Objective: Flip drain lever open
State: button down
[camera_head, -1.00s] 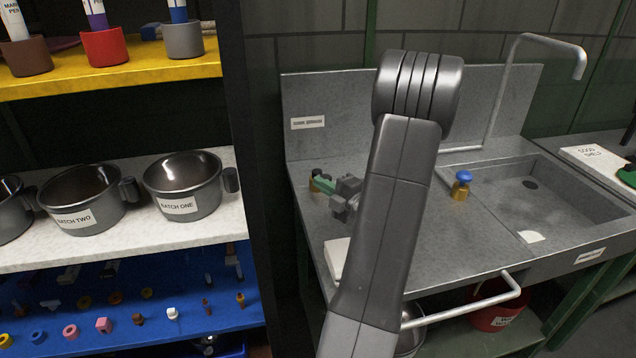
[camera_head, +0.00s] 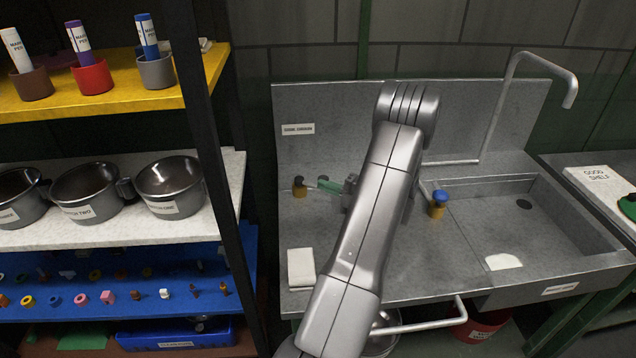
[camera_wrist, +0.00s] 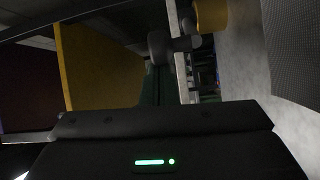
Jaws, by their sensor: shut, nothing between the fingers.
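The drain lever has a green grip (camera_head: 329,186) and runs right from a brass valve (camera_head: 299,190) with a dark top, on the left of the grey sink counter. My gripper (camera_head: 348,193) is shut and empty at the right end of the green grip. My arm partly hides it, and I cannot tell whether it touches the lever. In the wrist view the brass body (camera_wrist: 211,15) is at the top, beside a dark T-shaped part (camera_wrist: 168,46). The fingertips are not clearly visible there.
A blue-knobbed brass valve (camera_head: 438,203) stands right of my arm, beside the sink basin (camera_head: 540,225). A white block (camera_head: 301,268) lies at the counter's front left. The shelf rack's dark post (camera_head: 211,150) stands left of the counter, with pots behind it.

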jog(key=shift+w+d+p, duration=0.5)
jog(key=shift+w+d, duration=0.3)
jog(key=shift+w, duration=0.35)
jog(key=shift+w+d+r, duration=0.25)
jog(key=shift+w+r, duration=0.05)
jog(key=shift+w, duration=0.1)
jog(key=shift+d+r, duration=0.1)
jog(key=shift+d, duration=0.05)
jog(key=shift+s+d, duration=0.2)
jog(key=shift+d, duration=0.15)
jog(key=v, duration=0.2)
jog(key=b+v, duration=0.1)
jog(key=v, duration=0.1)
jog(key=f+v, duration=0.1)
jog(key=v, duration=0.1)
jog(key=shift+w+d, duration=0.15)
jog(key=shift+d, duration=0.3)
jog(key=v, duration=0.1)
jog(key=b+v, duration=0.1)
jog(key=v, duration=0.1)
jog(key=s+v, duration=0.1)
jog(key=v, duration=0.1)
jog(key=shift+s+a, duration=0.15)
jog(key=shift+s+d+b, duration=0.25)
jog(key=shift+s+b, duration=0.05)
jog(key=p+x, duration=0.1)
jog(key=x, duration=0.4)
jog(key=w+p+x, duration=0.1)
jog(key=x, duration=0.5)
jog(key=shift+d, duration=0.1)
